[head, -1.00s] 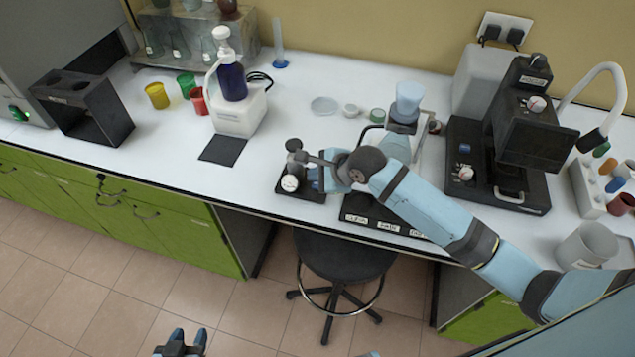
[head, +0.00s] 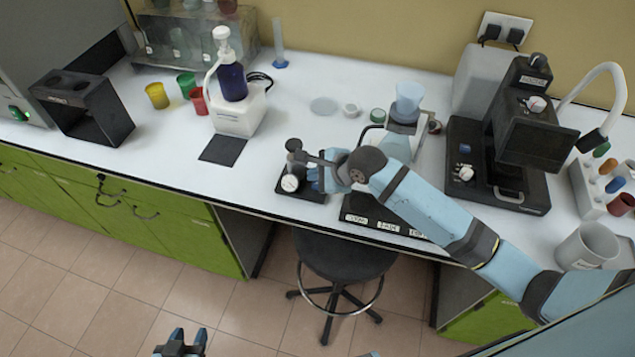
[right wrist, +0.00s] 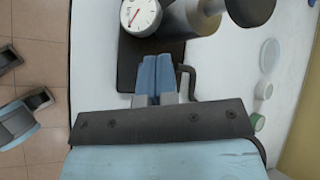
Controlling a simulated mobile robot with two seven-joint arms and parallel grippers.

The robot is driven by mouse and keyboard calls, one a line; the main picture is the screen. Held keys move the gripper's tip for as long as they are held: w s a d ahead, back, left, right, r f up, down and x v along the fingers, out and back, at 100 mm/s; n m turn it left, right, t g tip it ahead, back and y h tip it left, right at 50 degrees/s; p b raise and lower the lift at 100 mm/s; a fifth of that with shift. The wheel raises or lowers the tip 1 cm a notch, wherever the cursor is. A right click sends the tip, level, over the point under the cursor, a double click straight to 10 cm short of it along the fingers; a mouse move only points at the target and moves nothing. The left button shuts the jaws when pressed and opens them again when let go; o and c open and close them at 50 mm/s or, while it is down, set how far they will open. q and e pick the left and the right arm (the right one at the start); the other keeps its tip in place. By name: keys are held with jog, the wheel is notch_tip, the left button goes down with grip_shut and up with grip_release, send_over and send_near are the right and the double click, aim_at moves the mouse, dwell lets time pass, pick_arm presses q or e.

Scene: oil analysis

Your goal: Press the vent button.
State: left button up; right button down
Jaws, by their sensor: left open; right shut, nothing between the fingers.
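A small black-based device (head: 313,197) with a round white gauge (head: 290,183) stands near the bench's front edge in the head view. The gauge (right wrist: 141,14) also shows at the top of the right wrist view, beside a metal cylinder (right wrist: 192,17). My right gripper (head: 314,179) is shut and empty, with its blue fingers over the device's black base, beside the gauge. I cannot tell whether the fingertips touch it. No vent button can be made out; the fingers cover part of the base. My left gripper (head: 188,340) is open and empty, low over the floor.
A black labelled panel (head: 375,224) lies under my right forearm. A large black instrument (head: 535,140) stands to the right. A pump bottle (head: 232,82) and coloured cups stand left. The bench between bottle and device is mostly clear. A stool (head: 343,258) stands below.

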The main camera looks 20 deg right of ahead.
jog(key=shift+f+p, duration=0.25)
jog(key=shift+p, duration=0.2)
jog(key=shift+f, duration=0.2)
jog(key=shift+f, duration=0.45)
dwell(0.5)
dwell(0.3)
jog(key=shift+r+p, duration=0.75)
jog(key=shift+p, duration=0.5)
jog(key=shift+r+p, duration=0.15)
jog(key=shift+p, duration=0.15)
